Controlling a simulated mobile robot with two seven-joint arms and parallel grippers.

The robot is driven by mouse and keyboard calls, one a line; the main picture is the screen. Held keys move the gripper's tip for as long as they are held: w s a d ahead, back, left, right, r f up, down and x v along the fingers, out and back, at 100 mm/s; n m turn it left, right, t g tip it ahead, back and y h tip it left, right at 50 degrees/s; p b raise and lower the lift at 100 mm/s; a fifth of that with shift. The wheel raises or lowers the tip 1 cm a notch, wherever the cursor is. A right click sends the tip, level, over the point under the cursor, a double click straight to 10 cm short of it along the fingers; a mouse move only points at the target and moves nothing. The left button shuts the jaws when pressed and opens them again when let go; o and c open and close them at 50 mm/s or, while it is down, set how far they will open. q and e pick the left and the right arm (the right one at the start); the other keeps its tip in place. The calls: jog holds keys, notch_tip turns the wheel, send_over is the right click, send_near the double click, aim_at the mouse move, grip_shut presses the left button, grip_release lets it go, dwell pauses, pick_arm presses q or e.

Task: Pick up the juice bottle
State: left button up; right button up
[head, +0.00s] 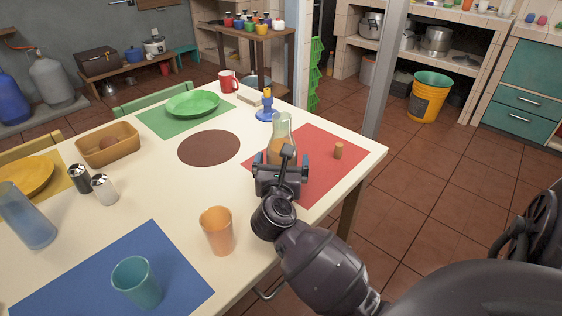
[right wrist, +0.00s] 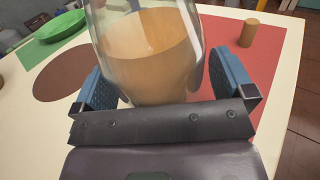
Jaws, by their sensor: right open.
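The juice bottle (head: 281,130) is a clear glass carafe with orange juice, standing upright on the red placemat (head: 325,178). My right gripper (head: 281,165) is at the bottle, its lower part partly hidden behind the gripper in the head view. In the right wrist view the bottle (right wrist: 150,45) stands between the two blue-padded fingers of the right gripper (right wrist: 162,78). The fingers are open, one on each side of the glass. Whether either pad touches the glass is hard to tell. My left gripper is not in view.
A cork (head: 338,150) stands right of the bottle on the red mat. A blue candle holder (head: 267,108) is close behind the bottle. An orange cup (head: 216,230) stands left of my right forearm. A brown round mat (head: 209,148) lies empty to the left.

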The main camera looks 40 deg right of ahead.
jog(key=c, duration=1.2)
jog(key=shift+r, duration=0.1)
jog(key=shift+c, duration=1)
jog(key=shift+r, duration=0.35)
notch_tip(320, 180, up, 19)
jog(key=p, duration=0.7)
jog(key=shift+r, duration=0.15)
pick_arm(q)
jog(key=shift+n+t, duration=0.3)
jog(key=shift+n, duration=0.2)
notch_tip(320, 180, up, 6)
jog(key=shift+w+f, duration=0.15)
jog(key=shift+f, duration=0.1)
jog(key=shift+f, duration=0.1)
